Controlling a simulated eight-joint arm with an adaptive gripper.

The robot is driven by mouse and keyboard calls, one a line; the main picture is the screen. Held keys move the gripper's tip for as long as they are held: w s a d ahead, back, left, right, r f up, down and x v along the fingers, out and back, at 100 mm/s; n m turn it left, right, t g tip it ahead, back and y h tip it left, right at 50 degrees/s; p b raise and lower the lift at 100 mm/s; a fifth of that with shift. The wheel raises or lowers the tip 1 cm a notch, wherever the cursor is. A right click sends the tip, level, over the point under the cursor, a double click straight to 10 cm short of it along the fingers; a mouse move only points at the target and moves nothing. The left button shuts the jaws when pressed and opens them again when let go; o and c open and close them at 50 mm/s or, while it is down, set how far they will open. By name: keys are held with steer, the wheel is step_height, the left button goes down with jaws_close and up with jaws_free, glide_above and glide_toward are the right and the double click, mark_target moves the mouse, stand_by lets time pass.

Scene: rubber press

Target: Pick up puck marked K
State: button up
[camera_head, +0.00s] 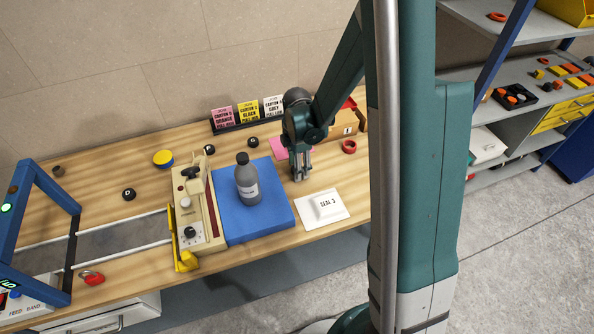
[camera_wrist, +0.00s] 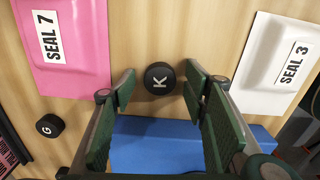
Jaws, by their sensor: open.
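A black puck marked K (camera_wrist: 160,78) lies on the wooden table. In the wrist view it sits between the open fingers of my gripper (camera_wrist: 162,92), near the tips, and whether the fingers touch it cannot be told. In the head view my gripper (camera_head: 300,178) points down over the table, right of the blue mat. The K puck cannot be made out in the head view.
A blue mat (camera_head: 276,220) with a grey bottle (camera_head: 247,182) lies to the left. A white SEAL 3 packet (camera_head: 325,206) and a pink SEAL 7 packet (camera_wrist: 68,50) flank the puck. A black puck marked G (camera_wrist: 50,125) lies apart. My column hides the table's right end.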

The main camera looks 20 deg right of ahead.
steer(key=c, duration=1)
steer(key=shift+r, duration=0.1)
steer(key=shift+r, duration=4.9)
